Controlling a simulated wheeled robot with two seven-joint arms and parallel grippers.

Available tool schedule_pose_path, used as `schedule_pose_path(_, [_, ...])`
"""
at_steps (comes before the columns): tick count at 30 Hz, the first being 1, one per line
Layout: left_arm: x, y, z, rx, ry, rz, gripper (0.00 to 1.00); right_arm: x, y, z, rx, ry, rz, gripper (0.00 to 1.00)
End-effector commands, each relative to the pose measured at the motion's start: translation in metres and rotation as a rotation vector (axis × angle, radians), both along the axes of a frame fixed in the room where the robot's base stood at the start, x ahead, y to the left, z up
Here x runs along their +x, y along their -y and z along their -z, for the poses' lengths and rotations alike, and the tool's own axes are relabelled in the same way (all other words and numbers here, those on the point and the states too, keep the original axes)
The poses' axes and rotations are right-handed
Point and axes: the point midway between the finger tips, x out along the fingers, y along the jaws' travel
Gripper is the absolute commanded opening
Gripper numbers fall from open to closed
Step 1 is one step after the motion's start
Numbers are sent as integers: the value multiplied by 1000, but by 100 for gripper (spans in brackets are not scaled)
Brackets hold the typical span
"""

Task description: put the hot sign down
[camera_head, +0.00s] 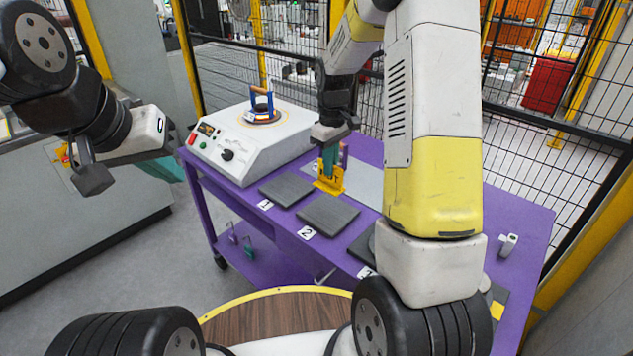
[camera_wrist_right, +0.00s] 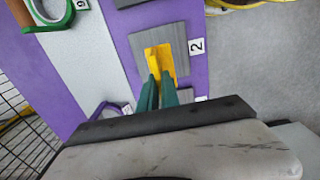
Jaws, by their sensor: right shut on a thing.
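The hot sign (camera_head: 330,181) is a small yellow angled piece with dark marks. My right gripper (camera_head: 329,162) has green fingers and is shut on it. In the right wrist view the sign (camera_wrist_right: 161,60) stands out beyond the fingertips (camera_wrist_right: 160,88), in front of the grey pad marked 2 (camera_wrist_right: 172,30). In the head view it appears behind the gap between pad 1 (camera_head: 286,189) and pad 2 (camera_head: 328,214). I cannot tell whether it touches the table. My left gripper (camera_head: 164,170) hangs at the left, away from the table; its finger opening is unclear.
A white heater box (camera_head: 245,145) with a blue and orange piece (camera_head: 262,103) on top stands at the table's far left. The purple table (camera_head: 525,228) has another pad partly behind my right arm. A green ring (camera_wrist_right: 52,14) lies on a light strip. A mesh fence (camera_head: 500,150) runs behind.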

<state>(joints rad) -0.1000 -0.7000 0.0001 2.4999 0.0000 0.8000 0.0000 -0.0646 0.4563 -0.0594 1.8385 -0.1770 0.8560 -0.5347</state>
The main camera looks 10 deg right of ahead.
Motion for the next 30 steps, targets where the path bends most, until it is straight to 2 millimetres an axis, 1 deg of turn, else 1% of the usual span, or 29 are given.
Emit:
schedule_pose_path(1, [0,0,0,0,0,0,0,-1,0,12,-1,-7,-3,0])
schedule_pose_path(6, [0,0,0,0,0,0,0,-2,0,42,-1,-6,-2,0])
schedule_pose_path(13, [0,0,0,0,0,0,0,-1,0,61,-1,-3,0,0])
schedule_pose_path(18, [0,0,0,0,0,0,0,-1,0,85,-1,-4,0,0])
schedule_pose_path(20, [0,0,0,0,0,0,0,-1,0,90,0,-2,0,0])
schedule_pose_path(30, [0,0,0,0,0,0,0,-1,0,93,0,-2,0,0])
